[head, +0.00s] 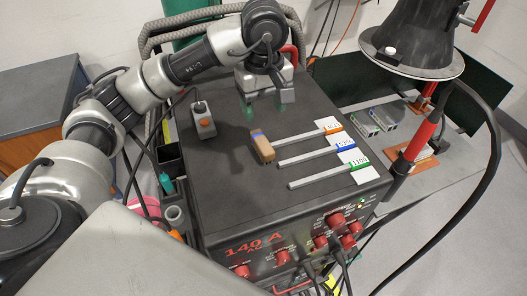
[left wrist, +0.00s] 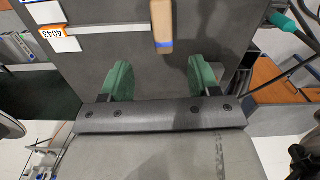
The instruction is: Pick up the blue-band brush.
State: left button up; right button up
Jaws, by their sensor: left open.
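The blue-band brush (head: 264,150) is a small tan wooden block with a blue band at its far end. It lies on the dark top of the welding machine (head: 225,200), close to the left end of the orange-labelled bar. My left gripper (head: 265,109) is open and empty, just beyond the brush's blue end in the head view. In the left wrist view the brush (left wrist: 162,22) is at the top centre, with its blue band towards the gap between my green fingertips (left wrist: 159,68). The fingers do not touch it. My right gripper is not in view.
Three grey bars (head: 308,154) with orange, blue and green labels lie right of the brush. A grey control box (head: 203,122) with an orange button stands to the left. Red knobs (head: 282,256) line the machine's front. A black cone-shaped hood (head: 412,40) stands at the right.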

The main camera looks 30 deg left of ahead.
pick_arm(q)
jog(key=p, duration=0.2)
send_over(262, 141)
notch_tip(262, 141, down, 5)
jog(key=shift+r, duration=0.2)
jog(key=shift+f, duration=0.55)
notch_tip(262, 141, down, 4)
jog(key=p, duration=0.2)
jog(key=shift+f+p, duration=0.15)
jog(key=shift+p, duration=0.15)
jog(key=shift+f, duration=0.25)
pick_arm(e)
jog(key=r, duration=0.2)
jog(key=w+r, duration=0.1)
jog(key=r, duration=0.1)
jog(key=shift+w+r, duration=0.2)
pick_arm(q)
jog(key=shift+f+b, duration=0.3)
jog(key=shift+b, duration=0.35)
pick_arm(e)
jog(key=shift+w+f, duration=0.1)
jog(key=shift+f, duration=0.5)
pick_arm(q)
jog(key=c, duration=1)
